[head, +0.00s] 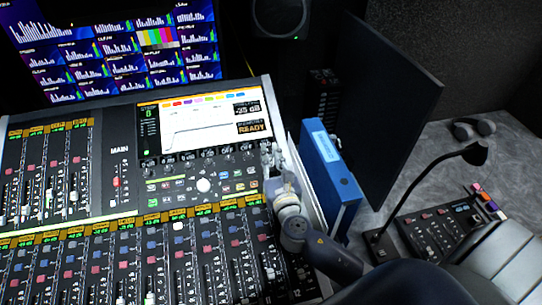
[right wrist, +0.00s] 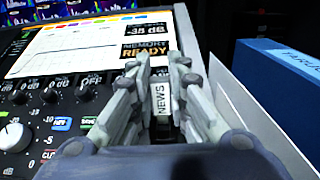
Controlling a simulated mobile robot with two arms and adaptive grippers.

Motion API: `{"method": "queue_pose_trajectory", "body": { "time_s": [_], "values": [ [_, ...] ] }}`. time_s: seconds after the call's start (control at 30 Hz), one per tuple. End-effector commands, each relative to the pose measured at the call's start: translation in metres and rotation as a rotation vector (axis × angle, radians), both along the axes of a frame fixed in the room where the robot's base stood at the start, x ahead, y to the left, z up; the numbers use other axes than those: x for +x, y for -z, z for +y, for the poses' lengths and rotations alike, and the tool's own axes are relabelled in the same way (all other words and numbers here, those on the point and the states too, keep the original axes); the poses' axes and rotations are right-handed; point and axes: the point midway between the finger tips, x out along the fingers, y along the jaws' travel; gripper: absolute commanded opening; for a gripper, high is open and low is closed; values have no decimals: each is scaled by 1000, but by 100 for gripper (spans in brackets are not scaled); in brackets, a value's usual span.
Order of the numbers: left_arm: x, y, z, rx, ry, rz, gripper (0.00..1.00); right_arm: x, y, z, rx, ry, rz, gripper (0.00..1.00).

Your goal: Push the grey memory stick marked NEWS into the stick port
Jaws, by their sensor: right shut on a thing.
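My right gripper (head: 273,160) is at the right edge of the mixing console (head: 108,215), beside the console's display. In the right wrist view my right gripper (right wrist: 161,72) is shut on the memory stick (right wrist: 161,101), whose pale label reads NEWS. The stick sits between the two fingers with its label facing the camera. In the head view the stick is hidden by the gripper. I cannot make out the stick port; the fingers cover the panel ahead of the stick. My left gripper is not in view.
The console display (head: 205,124) reads MEMORY READY. A blue binder (head: 330,180) and a pale upright sheet stand close to the right of my right gripper. Further right are a dark panel (head: 385,100), a gooseneck microphone (head: 474,153) and headphones (head: 474,128).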

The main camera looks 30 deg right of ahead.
Motion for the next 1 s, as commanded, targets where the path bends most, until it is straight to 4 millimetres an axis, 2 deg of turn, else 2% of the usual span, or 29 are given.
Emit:
{"method": "queue_pose_trajectory", "body": {
  "time_s": [0.5,0.53,0.6,0.63,1.0],
  "values": [
    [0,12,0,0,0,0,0,0,14,0,0,0,0,5],
    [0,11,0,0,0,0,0,0,13,0,0,0,0,20],
    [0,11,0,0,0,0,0,0,13,0,0,0,0,36],
    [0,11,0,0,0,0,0,0,13,0,0,0,0,39],
    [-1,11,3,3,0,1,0,-3,13,1,0,0,1,39]
  ]
}}
